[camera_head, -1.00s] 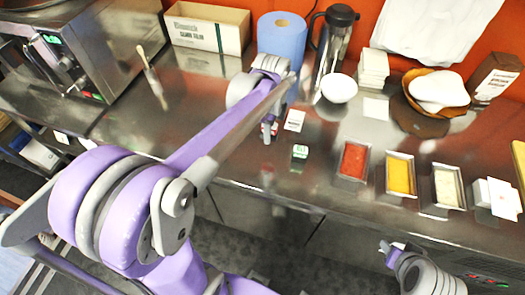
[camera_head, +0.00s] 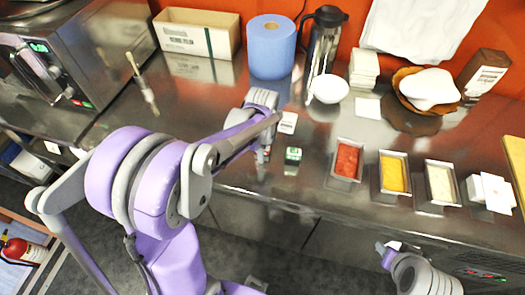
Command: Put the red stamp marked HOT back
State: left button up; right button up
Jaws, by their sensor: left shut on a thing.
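My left gripper (camera_head: 262,158) points down at the counter's front part, shut on a small red thing that looks like the red stamp (camera_head: 267,149). The fingers and wrist hide most of it, and no HOT marking can be read. A green stamp (camera_head: 293,155) stands on the counter just right of the gripper, apart from it. A white card (camera_head: 288,122) lies behind them. My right gripper (camera_head: 386,250) is low in front of the counter, small and partly turned away. Its fingers cannot be made out.
Metal trays of red (camera_head: 347,160), yellow (camera_head: 393,173) and white (camera_head: 441,184) food stand to the right. A blue paper roll (camera_head: 271,48), a flask (camera_head: 325,45) and a white bowl (camera_head: 330,88) stand behind. A brush (camera_head: 142,82) lies at left; the counter beside it is mostly clear.

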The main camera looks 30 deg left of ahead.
pick_arm(q)
jog(key=o, duration=0.6)
jog(key=shift+f, duration=0.2)
jog(key=o, duration=0.5)
jog(key=shift+r, duration=0.1)
jog(key=shift+c, duration=0.2)
